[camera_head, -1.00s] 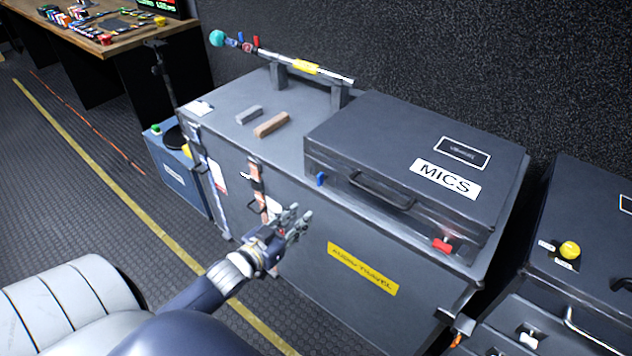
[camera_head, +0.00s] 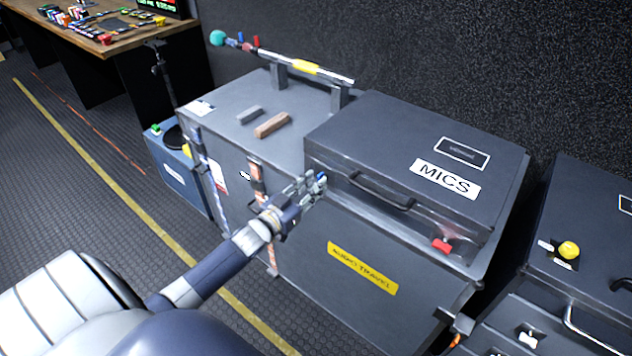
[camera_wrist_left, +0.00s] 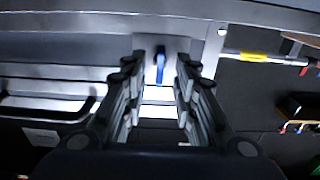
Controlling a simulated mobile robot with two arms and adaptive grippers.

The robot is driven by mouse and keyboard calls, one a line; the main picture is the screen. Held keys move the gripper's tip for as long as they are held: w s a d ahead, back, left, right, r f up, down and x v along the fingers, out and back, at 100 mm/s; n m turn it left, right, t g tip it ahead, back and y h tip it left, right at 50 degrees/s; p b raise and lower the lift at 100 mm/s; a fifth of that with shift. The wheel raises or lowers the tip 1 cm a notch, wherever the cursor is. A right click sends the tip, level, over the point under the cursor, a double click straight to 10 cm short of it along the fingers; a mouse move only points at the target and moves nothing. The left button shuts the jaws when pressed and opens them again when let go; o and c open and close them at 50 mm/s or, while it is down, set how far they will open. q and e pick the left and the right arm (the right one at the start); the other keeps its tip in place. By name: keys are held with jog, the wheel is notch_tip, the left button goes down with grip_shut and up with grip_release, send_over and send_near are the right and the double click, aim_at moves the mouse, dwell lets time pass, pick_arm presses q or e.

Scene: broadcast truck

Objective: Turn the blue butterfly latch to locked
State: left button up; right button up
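The blue butterfly latch (camera_wrist_left: 160,66) is on the front of the dark MICS case (camera_head: 410,150), near its left end. In the left wrist view it stands between the two open fingers of my left gripper (camera_wrist_left: 160,82), with a gap on each side. In the head view my left gripper (camera_head: 312,186) is at the latch and covers most of it; a bit of blue (camera_head: 321,176) shows at the fingertips. My right gripper is not in view.
The MICS case rests on a large grey trunk (camera_head: 365,300) with a yellow label. A red latch (camera_head: 442,246) is at the case's right end, with a black handle (camera_head: 380,192) between. Wooden blocks (camera_head: 271,125) and a boom pole (camera_head: 305,67) are on the trunk.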

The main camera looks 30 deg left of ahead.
pick_arm(q)
jog(key=shift+w, duration=0.9)
grip_shut()
